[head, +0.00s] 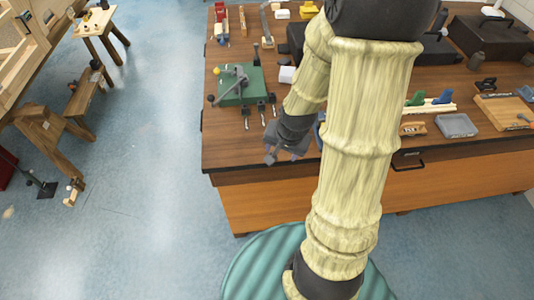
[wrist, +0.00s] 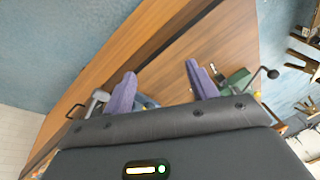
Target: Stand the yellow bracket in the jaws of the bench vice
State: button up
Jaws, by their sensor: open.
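My gripper (head: 283,154) hangs at the front edge of the workbench, just below the green fixture in the head view. In the wrist view its two purple fingers (wrist: 161,72) are apart, with nothing held between them. A small yellow piece (head: 309,10) lies at the back of the bench; it may be the yellow bracket, but its shape is too small to tell. A blue object (wrist: 145,102) shows partly beside the left finger in the wrist view; I cannot tell whether it is the bench vice. My arm hides much of the bench's middle.
A green fixture (head: 238,88) with levers stands on the workbench (head: 225,150) at left. A grey tray (head: 456,126), a wooden board (head: 503,112) and dark boxes (head: 488,38) are at right. Wooden trestles (head: 45,132) stand at far left, with clear blue floor (head: 150,180) between.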

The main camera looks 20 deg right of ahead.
jog(key=s+a+r+n, duration=0.5)
jog(key=a+r+n, duration=0.1)
jog(key=r+n, duration=0.1)
jog(key=shift+n+g, duration=0.3)
jog(key=shift+n, duration=0.2)
jog(key=shift+a, duration=0.1)
